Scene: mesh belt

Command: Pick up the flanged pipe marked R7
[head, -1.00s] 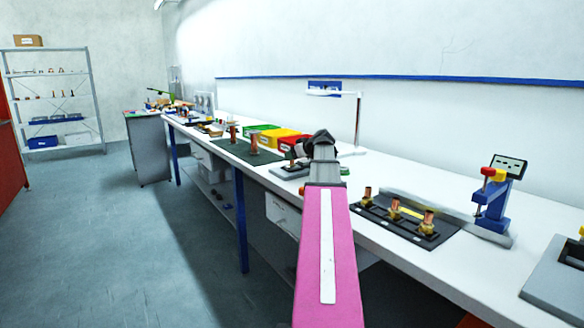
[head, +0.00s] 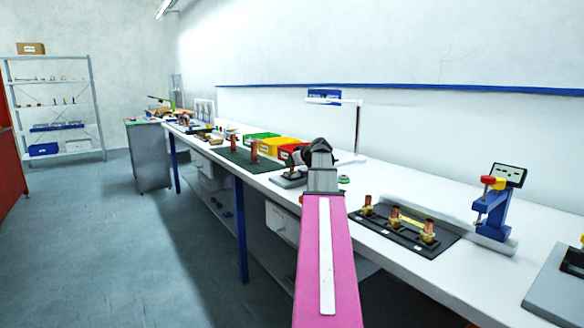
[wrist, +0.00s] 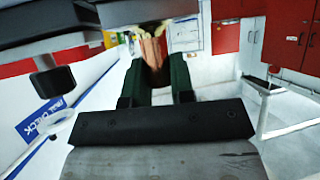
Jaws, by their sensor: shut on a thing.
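My gripper (wrist: 155,70) is at the end of my pink arm, and in the head view it shows as a dark shape (head: 316,153) above the bench. In the wrist view its green fingers are shut on a copper pipe (wrist: 153,52) with a brass-coloured end. No marking is readable on this pipe, and in the head view it is hidden behind my arm. Several similar copper pipes with brass flanges stand in a black rack (head: 446,239) to the right of my arm. Their labels are too small to read.
The long white bench (head: 392,263) runs along the wall. A green mat (head: 236,157) with copper pipes, coloured bins (head: 290,146), a lamp (head: 358,128) and a blue press (head: 494,212) stand on it. Floor (head: 110,260) is clear at left.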

